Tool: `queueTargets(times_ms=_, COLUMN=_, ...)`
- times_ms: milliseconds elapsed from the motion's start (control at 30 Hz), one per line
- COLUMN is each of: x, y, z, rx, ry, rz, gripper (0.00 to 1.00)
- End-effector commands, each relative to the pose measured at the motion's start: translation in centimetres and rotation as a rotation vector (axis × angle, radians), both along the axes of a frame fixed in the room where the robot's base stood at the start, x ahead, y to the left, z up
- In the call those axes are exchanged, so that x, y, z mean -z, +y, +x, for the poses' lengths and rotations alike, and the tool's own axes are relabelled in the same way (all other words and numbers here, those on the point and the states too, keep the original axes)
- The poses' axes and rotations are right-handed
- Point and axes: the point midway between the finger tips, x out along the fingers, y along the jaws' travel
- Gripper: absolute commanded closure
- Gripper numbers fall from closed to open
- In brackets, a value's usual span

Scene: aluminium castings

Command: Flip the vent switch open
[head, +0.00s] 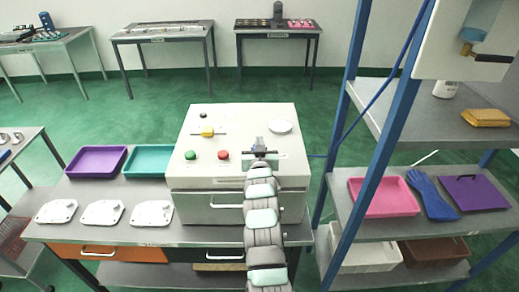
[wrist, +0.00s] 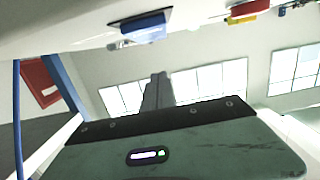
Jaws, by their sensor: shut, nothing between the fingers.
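A pale control box (head: 262,116) stands on the workbench. Its top carries a yellow block on a thin bar (head: 207,132), a green button (head: 190,155), a red button (head: 223,155), a small black knob (head: 203,115) and a white disc (head: 281,127). I cannot tell which part is the vent switch. My gripper (head: 260,150) is shut and empty, low over the right part of the top, right of the red button. It hides the panel beneath it. In the wrist view a blue part (wrist: 143,25) projects from a pale surface; contact with my gripper cannot be told.
Purple (head: 96,162) and teal (head: 148,161) trays lie left of the box, with white castings (head: 103,213) in front. A blue-framed shelf (head: 385,150) stands close on the right, holding a pink tray (head: 384,197) and blue gloves (head: 431,195).

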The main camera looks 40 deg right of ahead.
Motion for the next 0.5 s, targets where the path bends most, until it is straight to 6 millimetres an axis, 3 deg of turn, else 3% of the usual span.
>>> queueTargets(times_ms=133, x=0.1, y=-1.0, z=1.3, rx=-0.001, ry=0.0, rz=-0.002, gripper=1.0)
queueTargets(times_ms=300, x=2.8, y=-1.1, z=1.5, rx=-0.002, ry=0.001, rz=-0.001, gripper=1.0)
queueTargets(times_ms=500, x=4.2, y=-1.2, z=1.7, rx=-0.001, ry=0.001, rz=0.001, gripper=1.0)
